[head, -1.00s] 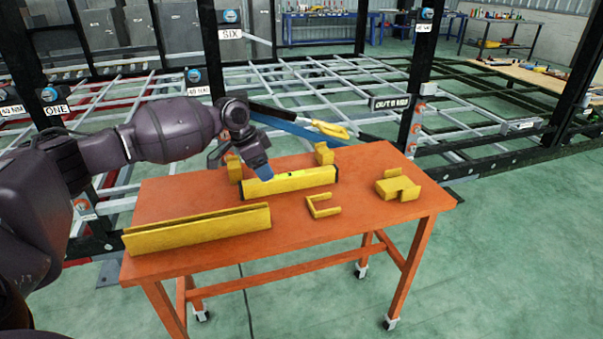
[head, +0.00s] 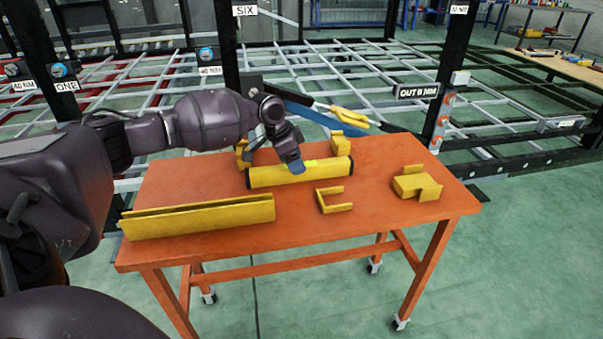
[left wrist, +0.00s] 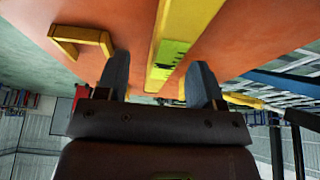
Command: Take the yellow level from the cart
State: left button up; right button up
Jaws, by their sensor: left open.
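The yellow level (head: 315,173) with black ends lies on the orange cart (head: 370,210), towards its back edge. In the left wrist view the level (left wrist: 185,30) runs between my two blue fingers, with its green vial part showing. My left gripper (head: 283,155) is open at the level, its fingers on either side of it in the wrist view (left wrist: 160,85). I cannot tell whether the fingers touch it. My right gripper is not in view.
A long yellow channel (head: 200,218) lies at the cart's front left. A small U-shaped yellow bracket (head: 335,207) and a yellow block (head: 415,184) lie to the right. Yellow blocks (head: 349,146) stand behind the level. A steel chassis frame (head: 370,65) stands beyond the cart.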

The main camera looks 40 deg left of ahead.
pick_arm(q)
jog(key=x, duration=0.2)
jog(key=b+x, duration=0.1)
jog(key=x, duration=0.1)
jog(key=shift+a+f, duration=0.1)
jog(key=shift+a, duration=0.25)
jog(key=shift+w+d+f, duration=0.1)
jog(key=shift+w+f, duration=0.1)
jog(key=shift+f, duration=0.1)
jog(key=shift+r, duration=0.1)
grip_shut()
